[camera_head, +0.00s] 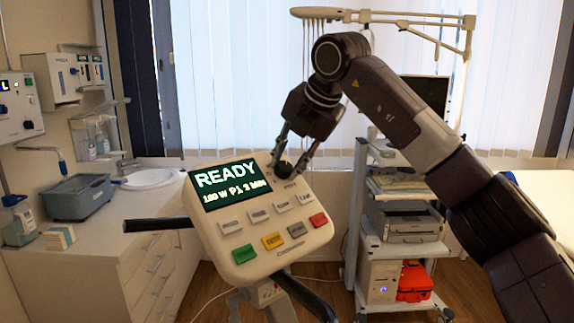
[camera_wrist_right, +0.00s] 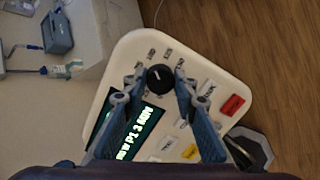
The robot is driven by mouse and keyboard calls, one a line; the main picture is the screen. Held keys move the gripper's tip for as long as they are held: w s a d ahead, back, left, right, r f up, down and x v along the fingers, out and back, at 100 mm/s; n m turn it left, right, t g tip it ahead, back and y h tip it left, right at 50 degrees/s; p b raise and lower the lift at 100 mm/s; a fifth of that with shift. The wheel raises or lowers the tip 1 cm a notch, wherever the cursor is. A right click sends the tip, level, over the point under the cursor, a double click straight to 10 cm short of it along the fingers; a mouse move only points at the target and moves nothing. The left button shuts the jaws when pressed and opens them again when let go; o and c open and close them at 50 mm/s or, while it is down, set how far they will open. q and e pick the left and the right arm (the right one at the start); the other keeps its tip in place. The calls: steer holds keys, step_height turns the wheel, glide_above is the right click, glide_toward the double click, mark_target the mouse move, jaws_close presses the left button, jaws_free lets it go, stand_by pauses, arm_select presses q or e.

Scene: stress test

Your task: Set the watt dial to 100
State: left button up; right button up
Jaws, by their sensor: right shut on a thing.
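The console (camera_head: 265,222) is a cream, tilted panel with a green display (camera_head: 230,186). The display reads READY, with a smaller line that looks like 100 W, P1, 3 MIN; its middle digit is hard to read. The watt dial (camera_wrist_right: 160,78) is a round black knob with a pale pointer line, ringed by small printed labels too small to read. My right gripper (camera_head: 288,166) reaches down to the console's top edge. In the wrist view its blue fingers stand on either side of the dial, shut on it. My left gripper is not in view.
Several coloured buttons (camera_head: 273,241) lie below the display. Black handlebars (camera_head: 160,224) stick out beside and below the console. A cart with equipment (camera_head: 405,220) stands behind on the right. A counter with a sink (camera_head: 150,178) and a grey bin (camera_head: 78,196) is at left.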

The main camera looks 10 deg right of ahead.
steer(key=shift+r+m, duration=0.1)
steer(key=shift+m, duration=0.2)
steer(key=o, duration=1.2)
steer(key=shift+d, duration=0.1)
steer(key=shift+c, duration=0.2)
steer(key=shift+r, duration=0.1)
steer(key=v, duration=1.1)
steer(key=shift+s+r, duration=0.2)
steer(key=shift+s, duration=0.05)
steer(key=shift+d, duration=0.15)
